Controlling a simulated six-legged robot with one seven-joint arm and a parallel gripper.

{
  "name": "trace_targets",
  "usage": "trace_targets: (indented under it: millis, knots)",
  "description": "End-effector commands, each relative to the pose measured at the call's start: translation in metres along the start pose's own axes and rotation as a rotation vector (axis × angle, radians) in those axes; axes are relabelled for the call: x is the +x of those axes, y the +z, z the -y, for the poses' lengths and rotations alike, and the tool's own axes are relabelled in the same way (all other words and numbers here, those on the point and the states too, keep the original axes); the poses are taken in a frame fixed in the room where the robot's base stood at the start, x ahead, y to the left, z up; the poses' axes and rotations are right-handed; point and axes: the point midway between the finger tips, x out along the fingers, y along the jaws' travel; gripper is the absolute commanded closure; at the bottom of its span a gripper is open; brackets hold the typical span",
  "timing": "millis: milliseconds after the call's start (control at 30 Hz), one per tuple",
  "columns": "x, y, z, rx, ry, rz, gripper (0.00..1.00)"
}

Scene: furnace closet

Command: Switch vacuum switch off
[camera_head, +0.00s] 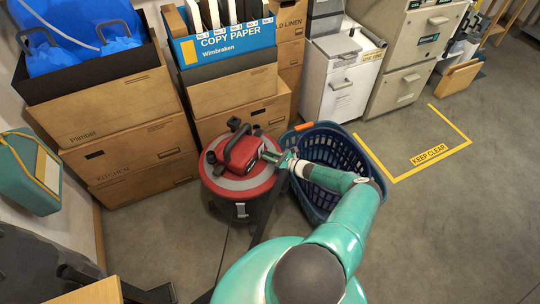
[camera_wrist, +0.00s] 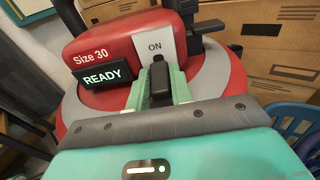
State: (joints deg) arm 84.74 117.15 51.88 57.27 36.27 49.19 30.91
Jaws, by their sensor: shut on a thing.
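The red vacuum (camera_head: 238,170) stands on the floor at the middle of the head view, with a black handle and a grey rim on top. In the wrist view its red housing (camera_wrist: 120,38) carries the words "Size 30" and a black "READY" label. A white plate marked "ON" (camera_wrist: 154,45) sits on the housing, with the black vacuum switch (camera_wrist: 159,80) in front of it, below the word. My gripper (camera_wrist: 160,88) is at the switch, its pale green fingers shut on it from both sides. In the head view my gripper (camera_head: 276,157) reaches the vacuum's right side.
A blue laundry basket (camera_head: 335,150) stands close to the vacuum's right, beneath my arm. Cardboard boxes (camera_head: 130,135) are stacked behind and left. A yellow "KEEP CLEAR" floor marking (camera_head: 430,154) encloses bare floor at the right. A teal case (camera_head: 30,170) is at far left.

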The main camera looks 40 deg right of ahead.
Motion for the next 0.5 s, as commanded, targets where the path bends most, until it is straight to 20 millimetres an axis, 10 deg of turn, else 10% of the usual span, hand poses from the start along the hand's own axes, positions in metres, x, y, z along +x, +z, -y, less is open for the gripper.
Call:
trace_targets:
  millis: [500]
  knots:
    - [0.0004,-0.0042,0.0014,-0.001,-0.002,0.108,1.0]
